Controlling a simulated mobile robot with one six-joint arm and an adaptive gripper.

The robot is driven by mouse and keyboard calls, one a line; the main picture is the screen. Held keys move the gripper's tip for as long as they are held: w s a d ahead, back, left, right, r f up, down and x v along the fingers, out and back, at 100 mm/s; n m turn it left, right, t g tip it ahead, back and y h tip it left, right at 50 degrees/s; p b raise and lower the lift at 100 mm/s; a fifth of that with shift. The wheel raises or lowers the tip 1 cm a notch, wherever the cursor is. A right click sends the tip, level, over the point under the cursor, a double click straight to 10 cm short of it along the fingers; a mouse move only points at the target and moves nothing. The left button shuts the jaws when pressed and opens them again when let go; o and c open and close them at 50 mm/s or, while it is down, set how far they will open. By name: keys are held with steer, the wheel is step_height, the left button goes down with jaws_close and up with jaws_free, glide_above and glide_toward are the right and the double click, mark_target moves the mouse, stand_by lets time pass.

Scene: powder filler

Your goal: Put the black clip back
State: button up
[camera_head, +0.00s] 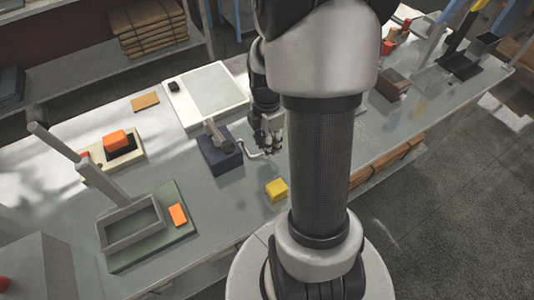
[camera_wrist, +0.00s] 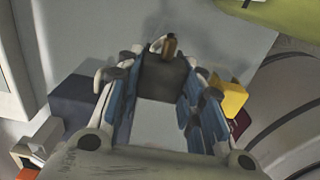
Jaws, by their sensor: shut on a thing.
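My gripper (camera_wrist: 163,76) is shut on a dark grey-black block, which I take to be the black clip (camera_wrist: 165,78). The clip sits between the two fingertips in the wrist view. In the head view my gripper (camera_head: 268,138) is low over the bench, just right of a navy block (camera_head: 222,160), and my arm partly hides it; the clip cannot be made out there. A grey device with a crank (camera_head: 252,153) stands on the navy block. A brown crank knob (camera_wrist: 170,46) shows just beyond the clip; I cannot tell whether they touch.
A yellow block (camera_head: 277,190) lies near the bench's front edge, close to my gripper. A white board (camera_head: 180,105) with a small black piece (camera_head: 174,86) lies behind. Left are a green base with a grey tray (camera_head: 130,227) and orange blocks (camera_head: 116,140). Bare bench lies between.

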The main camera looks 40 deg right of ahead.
steer(key=shift+f+b, duration=0.75)
steer(key=shift+f, duration=1.6)
steer(key=shift+f, duration=0.1)
steer(key=o, duration=1.1)
steer(key=shift+c, duration=0.2)
